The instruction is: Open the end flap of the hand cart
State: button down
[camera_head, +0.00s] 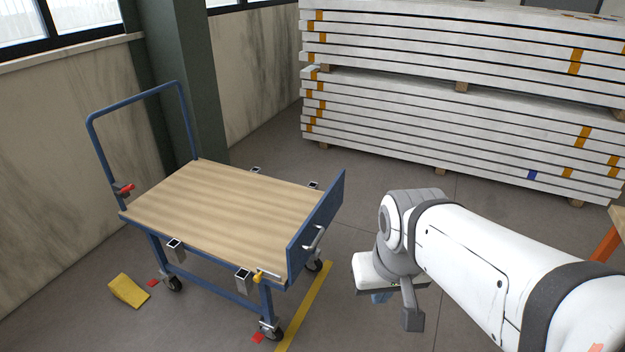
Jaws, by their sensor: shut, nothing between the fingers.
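The hand cart has a bare wooden deck (235,205) on a blue frame, with a blue push handle (135,92) at its far left. The blue end flap (318,222) stands upright at the cart's right end. A pale grab handle (314,240) is on the flap's outer face. A small yellow-handled latch (265,275) sits at the near right corner, beside the flap's lower edge. My gripper (395,310) is to the right of the flap, apart from it, pointing down. It is shut and empty.
Stacked white panels (460,120) stand behind on wooden blocks. A yellow wedge (128,291) lies on the floor at left. A red-handled part (125,189) is low on the push handle. A yellow floor line (305,305) runs beside the cart. Floor between flap and panels is clear.

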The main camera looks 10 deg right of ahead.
aim_at(299, 249)
jog(key=u, duration=0.1)
jog(key=i, duration=1)
jog(key=u, duration=1.05)
jog(key=k, duration=0.4)
jog(key=z, duration=0.4)
jog(key=i, duration=0.5)
